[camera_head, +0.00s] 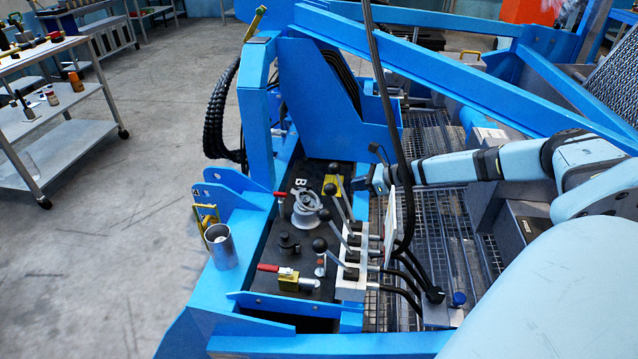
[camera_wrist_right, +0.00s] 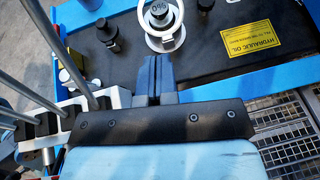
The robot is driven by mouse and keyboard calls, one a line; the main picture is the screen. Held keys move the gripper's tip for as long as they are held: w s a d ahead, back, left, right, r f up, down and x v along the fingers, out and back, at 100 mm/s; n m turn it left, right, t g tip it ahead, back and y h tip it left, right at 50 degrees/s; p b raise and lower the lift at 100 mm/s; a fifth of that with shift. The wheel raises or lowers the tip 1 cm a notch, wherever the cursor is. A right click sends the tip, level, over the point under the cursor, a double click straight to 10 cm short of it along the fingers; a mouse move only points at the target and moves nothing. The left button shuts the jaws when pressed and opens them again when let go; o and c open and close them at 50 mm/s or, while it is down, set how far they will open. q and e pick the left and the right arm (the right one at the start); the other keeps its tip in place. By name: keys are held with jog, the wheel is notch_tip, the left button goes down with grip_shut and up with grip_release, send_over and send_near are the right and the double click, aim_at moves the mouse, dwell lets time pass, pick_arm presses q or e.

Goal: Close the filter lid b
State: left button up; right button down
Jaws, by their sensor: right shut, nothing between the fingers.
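The filter by the white letter B is a silver round housing (camera_head: 306,208) on the black tank top, with a dark part in its middle. In the right wrist view the silver ring of this filter (camera_wrist_right: 180,38) surrounds a dark cap marked with numbers, at the top centre. I cannot tell how far its lid is open. My right gripper (camera_head: 362,181) is shut and empty, to the right of the filter in the head view. In the wrist view its dark fingers (camera_wrist_right: 155,62) point at the filter, apparently just short of it. My left gripper is not in view.
Several black-knobbed levers (camera_head: 345,225) stand between the filter and the walkway grating (camera_head: 440,225). A red-handled valve (camera_head: 278,269) sits nearer. A metal cup (camera_head: 221,247) stands on the blue frame. A yellow label (camera_wrist_right: 250,40) lies flat on the tank. A black hose hangs near my right arm.

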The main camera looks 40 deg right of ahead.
aim_at(321, 197)
jog(key=x, duration=0.7)
jog(key=r+x, duration=0.1)
jog(key=x, duration=0.3)
jog(key=shift+w+a+b, duration=0.2)
jog(key=shift+w+b, duration=0.1)
jog(key=shift+b, duration=0.1)
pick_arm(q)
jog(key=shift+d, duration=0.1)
pick_arm(e)
jog(key=shift+w+a+r, duration=0.1)
jog(key=shift+w+a, duration=0.3)
jog(key=shift+w, duration=0.2)
